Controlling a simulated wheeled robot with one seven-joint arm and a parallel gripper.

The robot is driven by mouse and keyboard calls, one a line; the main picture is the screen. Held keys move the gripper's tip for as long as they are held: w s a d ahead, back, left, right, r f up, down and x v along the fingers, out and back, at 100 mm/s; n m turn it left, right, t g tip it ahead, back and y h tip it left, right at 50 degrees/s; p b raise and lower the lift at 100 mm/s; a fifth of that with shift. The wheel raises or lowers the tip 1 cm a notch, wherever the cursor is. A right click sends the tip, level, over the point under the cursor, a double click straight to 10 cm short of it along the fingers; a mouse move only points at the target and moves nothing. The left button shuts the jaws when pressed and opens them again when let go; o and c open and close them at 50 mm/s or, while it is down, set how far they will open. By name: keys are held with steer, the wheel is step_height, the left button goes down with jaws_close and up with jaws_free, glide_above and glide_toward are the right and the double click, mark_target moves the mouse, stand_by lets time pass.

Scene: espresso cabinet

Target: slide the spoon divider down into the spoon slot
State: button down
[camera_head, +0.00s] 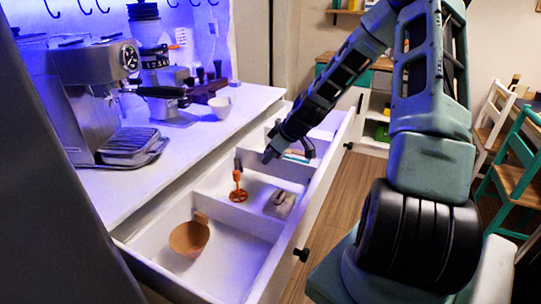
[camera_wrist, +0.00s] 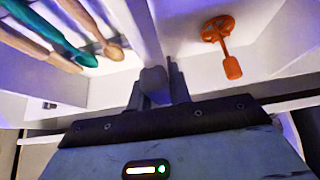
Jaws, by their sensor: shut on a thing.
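My gripper (camera_head: 270,154) is low over the open drawer (camera_head: 262,270) in the head view. In the wrist view its fingers (camera_wrist: 157,85) are shut at the near end of a white upright panel, which looks like the spoon divider (camera_wrist: 140,28). A small grey piece shows between the fingers. Wooden spoons and a teal spoon (camera_wrist: 83,57) lie left of the panel in the wrist view. An orange tool (camera_wrist: 230,62) lies to its right; it also shows in the head view (camera_head: 238,192). The spoon slot and the panel's lower edge cannot be made out.
A brown bowl (camera_head: 189,238) and a grey object (camera_head: 280,204) sit in the drawer's nearer compartments. The drawer has fixed white inner walls. Chairs (camera_head: 510,165) stand at the right.

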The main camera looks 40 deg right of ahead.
mark_target(271, 163)
steer(key=shift+f+b, duration=1.05)
steer(key=shift+f, duration=0.5)
steer(key=c, duration=1.2)
jaws_free()
steer(key=shift+r, duration=0.1)
steer(key=p+v, duration=0.3)
steer(key=v, duration=1.4)
steer(key=shift+s+r, duration=0.1)
